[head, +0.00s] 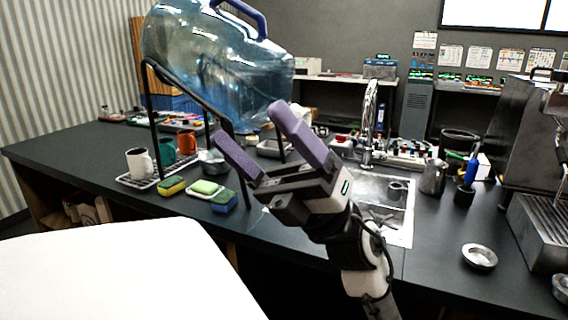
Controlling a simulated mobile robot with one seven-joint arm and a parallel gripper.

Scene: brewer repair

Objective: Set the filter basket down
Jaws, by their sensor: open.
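My gripper (250,124) is raised over the counter in the middle of the head view. Its two purple fingers are spread apart with nothing between them. A small round metal dish (480,257), which looks like the filter basket, rests on the dark counter (440,270) at the right, apart from my gripper. A second round metal piece (562,288) is partly cut off at the right edge. I cannot tell for certain which of the two is the filter basket.
Mugs (139,163), sponges (204,187) and a sink (375,195) are nearby. A metal pitcher (433,177) and a steel machine (530,130) stand at right. Counter around the dish is clear.

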